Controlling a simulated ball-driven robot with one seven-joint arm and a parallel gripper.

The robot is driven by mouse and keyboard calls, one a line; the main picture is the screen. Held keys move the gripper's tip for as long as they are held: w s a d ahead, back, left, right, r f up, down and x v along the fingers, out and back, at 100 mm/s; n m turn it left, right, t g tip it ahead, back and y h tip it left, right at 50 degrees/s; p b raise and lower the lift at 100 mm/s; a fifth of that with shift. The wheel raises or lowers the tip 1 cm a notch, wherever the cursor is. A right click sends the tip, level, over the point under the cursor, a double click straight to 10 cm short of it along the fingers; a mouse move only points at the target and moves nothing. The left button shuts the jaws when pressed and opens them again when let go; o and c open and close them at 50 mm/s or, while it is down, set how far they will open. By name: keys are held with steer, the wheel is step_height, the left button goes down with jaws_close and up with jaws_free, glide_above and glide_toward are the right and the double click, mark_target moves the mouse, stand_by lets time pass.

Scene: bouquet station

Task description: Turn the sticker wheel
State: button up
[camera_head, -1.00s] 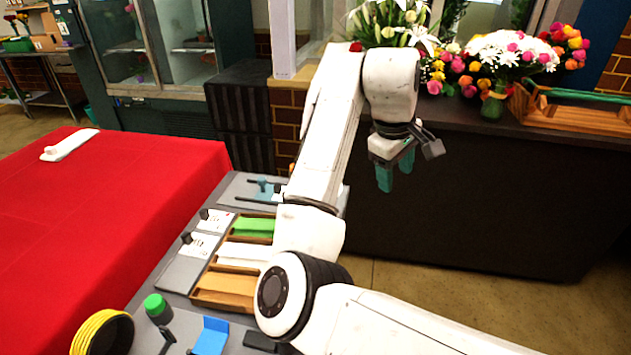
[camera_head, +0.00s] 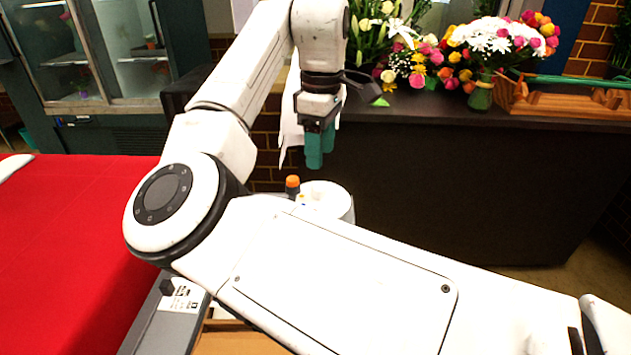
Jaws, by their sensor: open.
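My gripper (camera_head: 320,148), with teal fingers pointing down, hangs in front of the dark counter, left of centre in the picture. It is open and nothing shows between its fingers. Below it stands a round white disc-like thing (camera_head: 338,203) with an orange-topped peg (camera_head: 292,185) at its left edge. This looks like the sticker wheel, but its markings are too small to read. The gripper is apart from it, above it in the picture. My arm hides its lower front part.
A red-covered table (camera_head: 70,235) fills the left. A grey station surface (camera_head: 158,322) shows at the bottom, mostly behind my arm. A dark counter (camera_head: 450,180) stands behind, with a flower bouquet (camera_head: 495,45) and a wooden crate (camera_head: 560,100) on it.

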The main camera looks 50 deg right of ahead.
mark_target(320, 186)
step_height(320, 186, down, 8)
steer(key=shift+a+r+b, duration=0.1)
steer(key=shift+b, duration=0.35)
steer(key=c, duration=1.1)
steer(key=shift+o, duration=0.2)
